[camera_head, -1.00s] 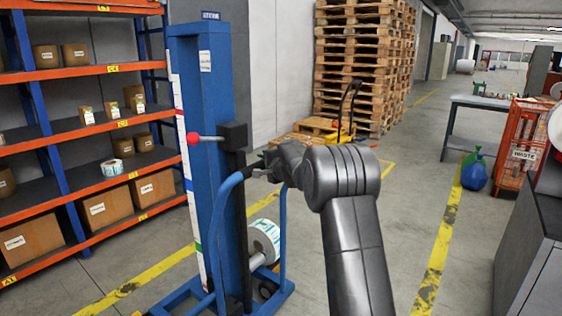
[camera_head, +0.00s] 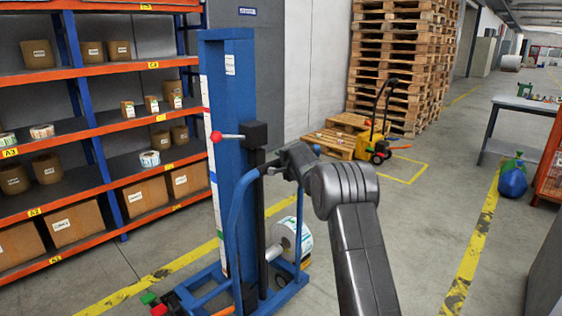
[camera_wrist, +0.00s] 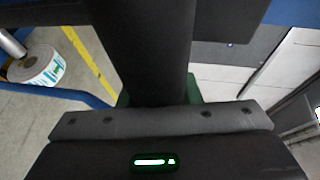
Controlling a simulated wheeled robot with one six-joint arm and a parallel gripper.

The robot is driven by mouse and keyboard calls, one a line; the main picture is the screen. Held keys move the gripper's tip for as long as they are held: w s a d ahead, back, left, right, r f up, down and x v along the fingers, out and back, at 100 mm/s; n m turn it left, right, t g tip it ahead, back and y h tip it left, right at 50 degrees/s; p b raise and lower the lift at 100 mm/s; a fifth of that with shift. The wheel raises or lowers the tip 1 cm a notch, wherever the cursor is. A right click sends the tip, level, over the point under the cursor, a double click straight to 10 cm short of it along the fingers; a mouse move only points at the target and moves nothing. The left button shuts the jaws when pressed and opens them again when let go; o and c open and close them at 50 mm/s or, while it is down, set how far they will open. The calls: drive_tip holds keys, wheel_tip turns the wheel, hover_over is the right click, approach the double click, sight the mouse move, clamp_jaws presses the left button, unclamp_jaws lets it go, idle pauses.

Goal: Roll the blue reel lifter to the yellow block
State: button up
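The blue reel lifter (camera_head: 228,110) stands upright left of centre in the head view. It has a tall blue mast, a red-knobbed lever and a curved blue handle. A white reel (camera_head: 291,237) sits low on it, and the reel also shows at the upper left of the wrist view (camera_wrist: 42,66). My gripper (camera_head: 273,168) is at the top of the lifter's handle. In the wrist view a dark bar runs between the green-padded fingers, and my gripper appears shut on it. I cannot make out a yellow block with certainty.
Orange-and-blue shelving (camera_head: 100,130) with boxes stands close on the left. A yellow pallet truck (camera_head: 378,145) and stacked pallets (camera_head: 400,65) are behind. A blue bag (camera_head: 513,180) lies at the right. Small red and green parts (camera_head: 152,300) show at the bottom left. Grey floor is open right of my arm.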

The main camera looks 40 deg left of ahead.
drive_tip(key=o, duration=0.3)
drive_tip(key=shift+r, duration=0.2)
drive_tip(key=shift+o, duration=0.2)
drive_tip(key=shift+f, duration=0.1)
drive_tip(key=shift+d, duration=0.1)
drive_tip(key=b+v, duration=0.6)
drive_tip(key=v, duration=0.7)
drive_tip(key=shift+s+d, duration=0.15)
drive_tip(key=shift+d, duration=0.15)
drive_tip(key=p+x, duration=0.5)
drive_tip(key=x, duration=0.6)
drive_tip(key=shift+a, duration=0.4)
drive_tip(key=shift+p+x, duration=0.5)
drive_tip(key=shift+x, duration=0.5)
